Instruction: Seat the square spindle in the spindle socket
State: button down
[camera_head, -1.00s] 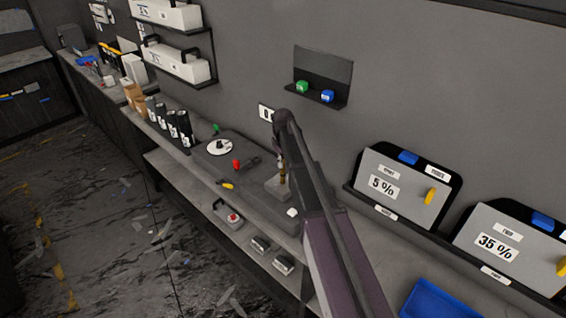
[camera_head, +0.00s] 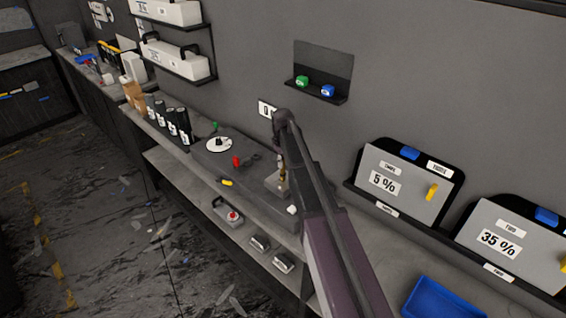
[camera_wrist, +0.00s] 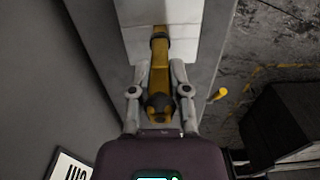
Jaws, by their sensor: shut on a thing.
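The square spindle (camera_wrist: 160,76) is a brass-coloured bar with dark ends or collars. My gripper (camera_wrist: 159,88) has its two grey fingers shut on it from both sides. In the head view the spindle (camera_head: 282,180) hangs roughly upright below my gripper (camera_head: 281,163), over or at a pale grey block (camera_head: 271,181) on the bench fixture. In the wrist view the spindle's far end overlaps the pale block (camera_wrist: 186,40). I see no socket opening, and I cannot tell whether the tip is inside it.
The dark fixture also carries a white dial (camera_head: 219,145), a red knob (camera_head: 236,161), a yellow-handled piece (camera_head: 227,183) and a small white piece (camera_head: 291,210). The wall stands close behind. A blue tray (camera_head: 440,300) and film panels (camera_head: 405,184) are to the right.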

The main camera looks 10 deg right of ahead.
jog(key=shift+f+b, duration=0.55)
jog(key=shift+f, duration=0.1)
jog(key=c, duration=0.5)
grip_release()
jog(key=shift+r, duration=0.25)
notch_tip(320, 180, up, 10)
jog(key=p, duration=1)
jog(key=shift+a, duration=0.1)
dwell(0.5)
jog(key=s+f+m+b, duration=0.2)
jog(key=s+f+b, duration=0.1)
jog(key=s, duration=0.6)
jog(key=s+f+m+b, duration=0.2)
jog(key=s+f+b, duration=0.1)
jog(key=s, duration=0.7)
jog(key=s+f+m+b, duration=0.3)
jog(key=s+f+b, duration=0.1)
jog(key=s, duration=0.6)
jog(key=shift+d+f, duration=0.2)
jog(key=shift+f, duration=0.05)
